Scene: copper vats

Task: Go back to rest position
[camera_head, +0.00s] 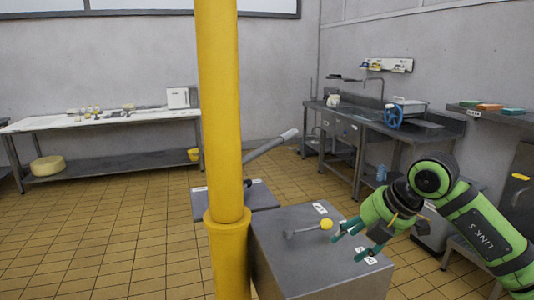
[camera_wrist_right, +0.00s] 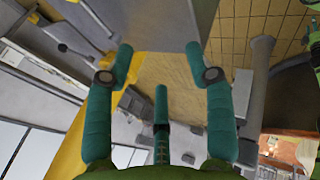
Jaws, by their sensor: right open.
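My right gripper (camera_head: 352,243) is green with dark teal fingers and comes in from the right in the head view. Its fingers are spread and point left, over or in front of the right part of a grey metal box; the exact gap to it cannot be told. In the right wrist view the gripper (camera_wrist_right: 160,68) shows its fingers wide apart with nothing between them. My left gripper is not in view.
A yellow post (camera_head: 222,120) stands left of the grey box (camera_head: 290,262), which has a yellow-knobbed lever (camera_head: 327,224) on top. A long bench (camera_head: 100,121) and a sink counter (camera_head: 345,115) line the walls. Tiled floor (camera_head: 120,235) lies free at left.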

